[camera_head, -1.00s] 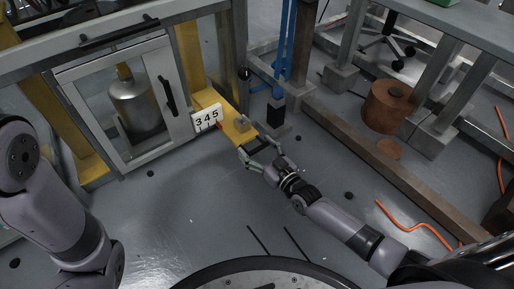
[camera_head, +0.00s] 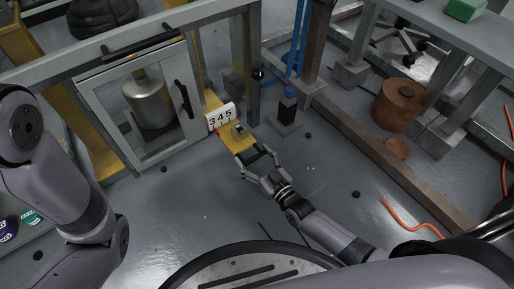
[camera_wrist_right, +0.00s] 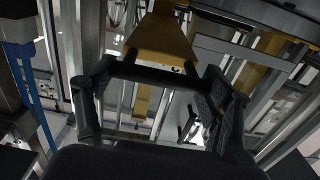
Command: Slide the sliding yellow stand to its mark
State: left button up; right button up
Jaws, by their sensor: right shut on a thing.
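The yellow stand (camera_head: 236,140) is a flat yellow piece low beside the silver-framed cabinet, with a small grey metal part on top. A white plate with the numbers 3 4 5 and tick marks (camera_head: 221,117) stands at its left edge. My right gripper (camera_head: 256,156) is shut on the near end of the stand. In the right wrist view the yellow stand (camera_wrist_right: 162,38) shows just beyond the fingers (camera_wrist_right: 155,70). Which tick the stand lines up with is too small to tell. Part of my left arm shows at the left; its gripper is out of view.
The cabinet (camera_head: 150,160) with a black handle holds a metal cylinder (camera_head: 147,98). A black post on a grey base (camera_head: 287,110) stands right of the stand. A brown beam (camera_head: 385,160) and rusty drum (camera_head: 397,103) lie further right.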

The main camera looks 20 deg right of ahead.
jog(key=shift+s+a, duration=0.2)
jog(key=shift+a, duration=0.2)
jog(key=o, duration=1.4)
jog(key=shift+c, duration=0.2)
jog(key=shift+o, duration=1.7)
jog(key=shift+w+d, duration=0.1)
jog(key=shift+d, duration=0.05)
jog(key=v, duration=1.2)
